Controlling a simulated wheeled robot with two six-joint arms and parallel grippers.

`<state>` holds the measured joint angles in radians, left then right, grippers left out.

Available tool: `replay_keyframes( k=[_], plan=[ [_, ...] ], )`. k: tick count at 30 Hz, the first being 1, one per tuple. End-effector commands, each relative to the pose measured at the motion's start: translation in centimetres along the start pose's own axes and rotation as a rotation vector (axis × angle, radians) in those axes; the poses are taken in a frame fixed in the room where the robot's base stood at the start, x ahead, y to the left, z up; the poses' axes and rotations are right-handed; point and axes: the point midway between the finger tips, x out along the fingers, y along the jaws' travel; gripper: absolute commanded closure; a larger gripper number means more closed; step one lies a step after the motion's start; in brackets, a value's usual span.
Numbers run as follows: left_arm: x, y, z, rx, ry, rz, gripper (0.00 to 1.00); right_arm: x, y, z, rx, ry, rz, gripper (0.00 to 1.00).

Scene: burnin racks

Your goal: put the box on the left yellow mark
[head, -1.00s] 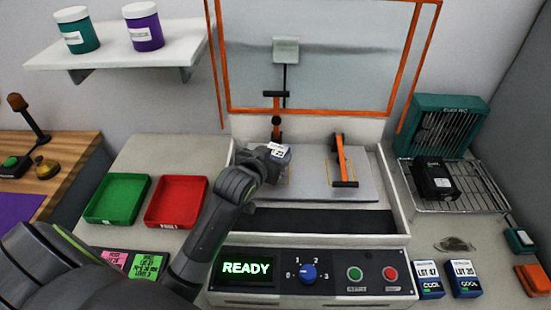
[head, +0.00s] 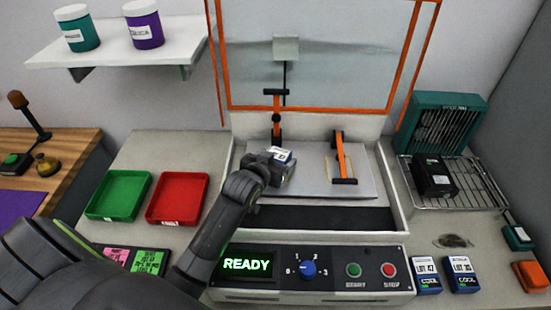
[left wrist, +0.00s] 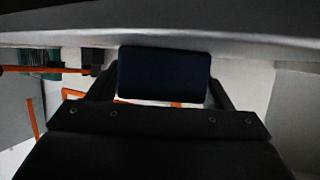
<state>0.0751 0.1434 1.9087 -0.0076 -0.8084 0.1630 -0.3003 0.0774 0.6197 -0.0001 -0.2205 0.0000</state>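My left gripper (head: 273,163) is over the left part of the grey plate (head: 312,190) inside the station. It is shut on a small box (head: 281,155) with a white and blue top. In the left wrist view the dark blue box (left wrist: 163,75) sits between the two fingers. The left yellow mark is hidden behind my gripper and the box. The right yellow mark (head: 329,166) shows as a thin outline beside an orange clamp (head: 341,158). I cannot tell whether the box touches the plate. My right gripper is not in view.
Another orange clamp (head: 277,120) stands behind the box. The clear orange-framed cover (head: 310,108) is raised. A green tray (head: 118,194) and a red tray (head: 177,198) are at left. A black box (head: 434,177) is on the wire rack (head: 487,191) at right. The panel reads READY.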

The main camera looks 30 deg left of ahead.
Motion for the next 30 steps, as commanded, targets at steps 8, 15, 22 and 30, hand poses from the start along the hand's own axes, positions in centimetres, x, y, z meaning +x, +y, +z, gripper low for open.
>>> replay_keyframes(
  k=[8, 15, 22, 30],
  plan=[
    [0.0, 0.0, 0.0, 0.0, 0.0, 0.0, 0.22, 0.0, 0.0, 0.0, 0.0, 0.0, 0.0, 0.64],
    [-1.3, 0.0, -0.2, 0.0, 0.0, 0.0, 0.22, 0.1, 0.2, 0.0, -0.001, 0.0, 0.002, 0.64],
    [-5.0, 0.0, -0.1, 0.0, 0.0, -0.001, 0.22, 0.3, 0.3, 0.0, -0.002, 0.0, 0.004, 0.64],
    [-9.6, 0.0, -0.2, 0.0, 0.001, 0.0, 0.22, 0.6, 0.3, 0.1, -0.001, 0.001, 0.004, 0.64]
  ],
)
